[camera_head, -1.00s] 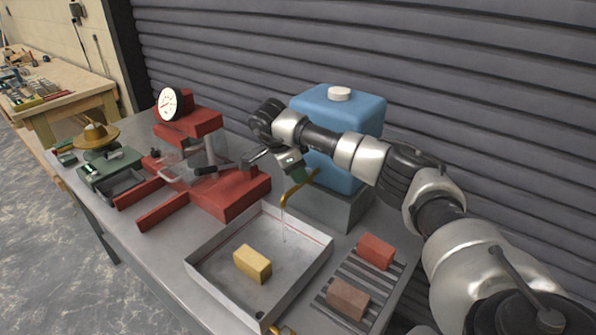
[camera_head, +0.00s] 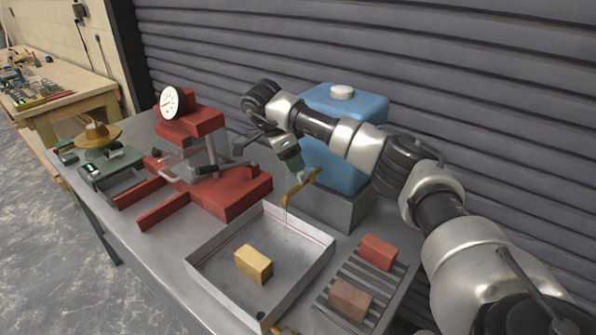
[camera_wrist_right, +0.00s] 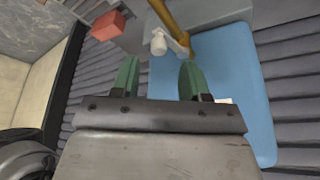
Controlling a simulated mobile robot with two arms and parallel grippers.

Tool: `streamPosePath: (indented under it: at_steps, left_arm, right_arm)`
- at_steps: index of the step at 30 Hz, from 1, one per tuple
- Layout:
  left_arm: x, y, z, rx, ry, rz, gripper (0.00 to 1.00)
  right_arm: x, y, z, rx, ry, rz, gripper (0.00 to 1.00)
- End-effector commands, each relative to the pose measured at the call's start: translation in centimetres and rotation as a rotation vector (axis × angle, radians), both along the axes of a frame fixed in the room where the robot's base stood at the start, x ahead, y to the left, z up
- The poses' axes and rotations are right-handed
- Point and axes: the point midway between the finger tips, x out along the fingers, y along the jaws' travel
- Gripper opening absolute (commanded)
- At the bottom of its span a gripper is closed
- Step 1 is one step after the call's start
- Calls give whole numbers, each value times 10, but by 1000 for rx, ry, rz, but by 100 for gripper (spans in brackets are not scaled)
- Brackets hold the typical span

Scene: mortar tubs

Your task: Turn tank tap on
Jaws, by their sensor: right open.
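The blue tank (camera_head: 352,112) stands on a grey block at the back of the bench. Its brass tap (camera_head: 291,191) sticks out over the tray, and a thin pale stream shows below the spout. My right gripper (camera_head: 300,172) hangs from above, with green fingers close to the tap's pale handle. In the right wrist view the fingers (camera_wrist_right: 158,68) are open, with nothing held between them. The pale handle (camera_wrist_right: 159,43) lies just beyond the fingertips, beside the brass pipe (camera_wrist_right: 168,18). I cannot tell whether a finger touches it. My left gripper is out of view.
A metal tray (camera_head: 213,287) with a yellow brick (camera_head: 253,264) sits below the tap. A rack holds a red brick (camera_head: 378,252) and a brown brick (camera_head: 350,299). A red press (camera_head: 235,196) with a dial stands left of the tap. A ribbed wall stands behind.

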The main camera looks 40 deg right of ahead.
Motion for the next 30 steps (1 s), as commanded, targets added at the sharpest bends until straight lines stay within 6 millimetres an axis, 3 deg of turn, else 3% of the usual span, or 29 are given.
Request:
streamPosePath:
  at_steps: [3,10,30]
  left_arm:
    - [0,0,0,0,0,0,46]
    - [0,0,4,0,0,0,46]
    - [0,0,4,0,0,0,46]
  right_arm:
    - [4,9,27,-2,-4,2,45]
    - [8,21,55,-1,-2,1,45]
    - [9,24,61,0,0,1,45]
